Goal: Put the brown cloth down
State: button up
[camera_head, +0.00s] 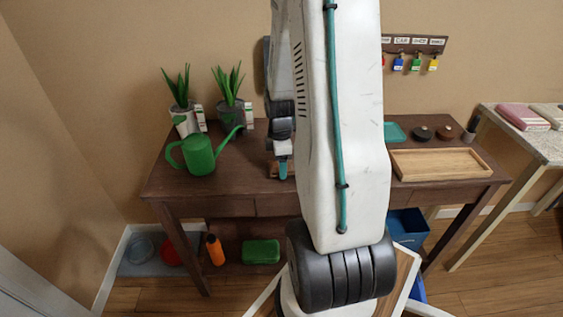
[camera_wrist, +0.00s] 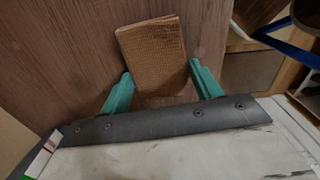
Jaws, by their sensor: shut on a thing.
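The brown cloth (camera_wrist: 155,45) is a folded, waffle-textured piece between the two teal fingers of my gripper (camera_wrist: 162,74) in the wrist view. My gripper is shut on it. In the head view my gripper (camera_head: 283,168) is low over the middle of the dark wooden table (camera_head: 240,192), with a small brown edge of the cloth (camera_head: 273,171) beside the teal finger. I cannot tell whether the cloth touches the tabletop. My own arm hides much of the table's middle.
A green watering can (camera_head: 198,155) and two potted plants (camera_head: 186,120) stand left of my gripper. A wooden tray (camera_head: 438,164), a teal dish (camera_head: 396,132) and dark round items (camera_head: 422,134) lie at the right. Bare tabletop shows between the can and my gripper.

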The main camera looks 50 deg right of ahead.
jog(key=shift+f, duration=0.25)
jog(key=o, duration=1)
jog(key=shift+c, duration=0.2)
jog(key=shift+f, duration=0.1)
jog(key=r, duration=0.7)
jog(key=shift+w+r, duration=0.25)
jog(key=shift+r, duration=0.1)
jog(key=a+r+m, duration=0.3)
jog(key=a+r, duration=0.9)
jog(key=a, duration=0.3)
jog(key=s+a+r+m, duration=0.3)
jog(key=s+a, duration=0.4)
jog(key=s+a+r+m+t, duration=0.1)
jog(key=s+a+r+m, duration=0.2)
jog(key=s+a, duration=0.4)
jog(key=shift+r, duration=0.5)
jog(key=shift+s, duration=0.1)
